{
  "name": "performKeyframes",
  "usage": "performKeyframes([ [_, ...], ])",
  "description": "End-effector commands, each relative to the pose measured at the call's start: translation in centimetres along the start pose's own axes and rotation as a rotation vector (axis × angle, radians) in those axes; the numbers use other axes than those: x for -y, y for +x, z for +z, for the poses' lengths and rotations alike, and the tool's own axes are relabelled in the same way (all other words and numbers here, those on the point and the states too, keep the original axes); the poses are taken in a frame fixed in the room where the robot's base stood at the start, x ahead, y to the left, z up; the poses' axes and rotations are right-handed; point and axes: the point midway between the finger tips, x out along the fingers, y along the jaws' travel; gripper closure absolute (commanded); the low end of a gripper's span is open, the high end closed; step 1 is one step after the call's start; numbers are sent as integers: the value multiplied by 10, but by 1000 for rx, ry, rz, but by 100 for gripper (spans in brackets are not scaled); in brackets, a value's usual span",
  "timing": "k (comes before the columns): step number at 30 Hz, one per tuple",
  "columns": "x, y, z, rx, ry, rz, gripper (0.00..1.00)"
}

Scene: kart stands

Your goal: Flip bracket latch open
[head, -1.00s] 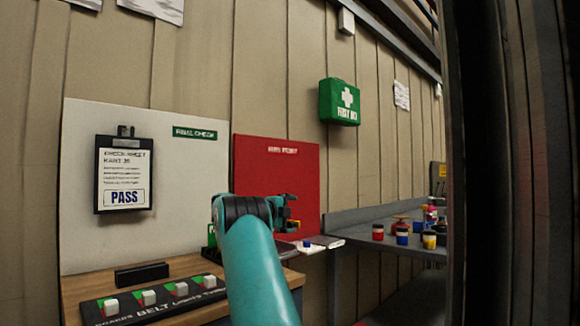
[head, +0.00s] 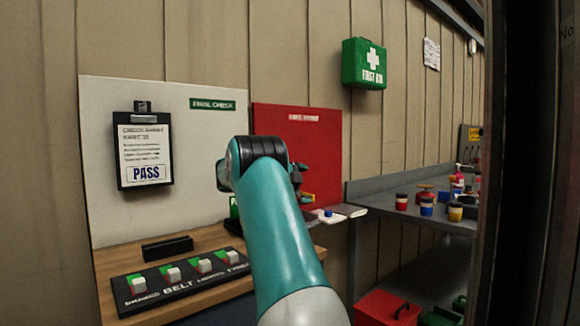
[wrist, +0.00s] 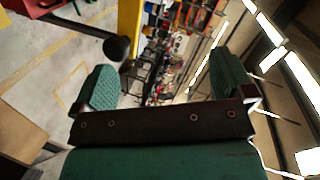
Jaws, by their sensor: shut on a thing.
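My gripper (head: 301,185) is in front of the red board, mostly hidden behind my teal arm in the head view. A small yellow part (head: 308,198) shows at its fingers. In the wrist view my gripper (wrist: 165,80) has two green ribbed fingers standing well apart. The rest of the bracket cannot be made out.
A red board (head: 330,130) and a white board (head: 205,150) with a PASS clipboard (head: 144,150) stand behind a wooden bench (head: 195,310). A black switch panel (head: 180,283) lies on it. A grey shelf (head: 440,212) with several jars is at right. A dark post (head: 530,200) edges the view.

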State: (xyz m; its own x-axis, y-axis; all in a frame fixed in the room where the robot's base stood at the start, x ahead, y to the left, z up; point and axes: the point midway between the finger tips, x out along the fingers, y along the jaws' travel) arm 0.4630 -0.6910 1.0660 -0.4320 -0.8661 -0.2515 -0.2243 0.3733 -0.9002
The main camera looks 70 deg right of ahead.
Motion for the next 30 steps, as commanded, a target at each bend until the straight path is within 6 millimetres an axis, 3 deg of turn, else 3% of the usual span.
performKeyframes([
  [1, 14, -6, -8, -6, 33, -29, 27],
  [2, 13, -7, -7, -6, 33, -28, 49],
  [11, -6, 9, 14, 0, 7, 13, 49],
  [18, -7, -20, 9, 1, 14, 4, 49],
  [30, -16, -41, 13, 1, 11, 10, 49],
])
